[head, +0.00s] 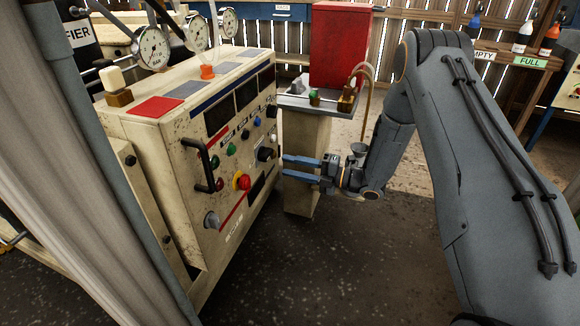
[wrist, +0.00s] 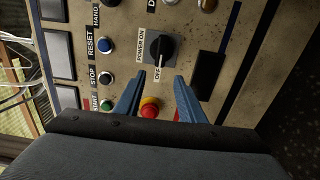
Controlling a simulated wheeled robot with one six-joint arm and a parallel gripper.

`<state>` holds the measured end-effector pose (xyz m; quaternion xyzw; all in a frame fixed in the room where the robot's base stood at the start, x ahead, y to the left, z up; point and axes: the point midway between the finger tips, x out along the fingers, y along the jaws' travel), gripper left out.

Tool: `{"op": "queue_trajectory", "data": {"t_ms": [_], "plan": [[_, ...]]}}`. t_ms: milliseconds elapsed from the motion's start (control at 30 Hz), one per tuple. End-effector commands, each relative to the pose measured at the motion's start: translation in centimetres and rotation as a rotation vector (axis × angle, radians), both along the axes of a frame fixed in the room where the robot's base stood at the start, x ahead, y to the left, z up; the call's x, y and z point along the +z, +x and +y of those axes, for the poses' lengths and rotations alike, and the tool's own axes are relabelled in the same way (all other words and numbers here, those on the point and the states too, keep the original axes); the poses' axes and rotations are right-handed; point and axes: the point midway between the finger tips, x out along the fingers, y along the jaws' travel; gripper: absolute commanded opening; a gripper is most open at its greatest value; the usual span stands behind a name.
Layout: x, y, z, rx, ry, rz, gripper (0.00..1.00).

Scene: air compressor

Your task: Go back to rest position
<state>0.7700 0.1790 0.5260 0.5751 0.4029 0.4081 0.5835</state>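My gripper (head: 302,168) points left at the compressor's control panel (head: 228,150) in the head view. Its two blue fingers are apart with nothing between them, in front of the panel's right side. In the wrist view, the open fingers (wrist: 160,88) lie just below the black rotary switch (wrist: 160,48), labelled POWER ON and OFF. A red emergency button on a yellow base (wrist: 150,107) shows between and behind the fingers. It also shows in the head view (head: 241,181). Whether the fingertips touch the panel, I cannot tell.
A pillar with a small tray (head: 305,103) stands just behind my gripper, with a red box (head: 340,45) behind it. A black handle (head: 200,165) sticks out of the panel. Gauges (head: 153,47) stand above the cabinet. The dark floor (head: 330,270) below is clear.

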Motion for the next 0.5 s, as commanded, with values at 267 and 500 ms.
{"op": "queue_trajectory", "data": {"t_ms": [267, 500], "plan": [[1.7, 2.0, 1.6, -0.082, -0.071, 0.09, 0.36], [5.7, 4.8, 3.4, -0.36, -0.192, 0.369, 0.36]]}}
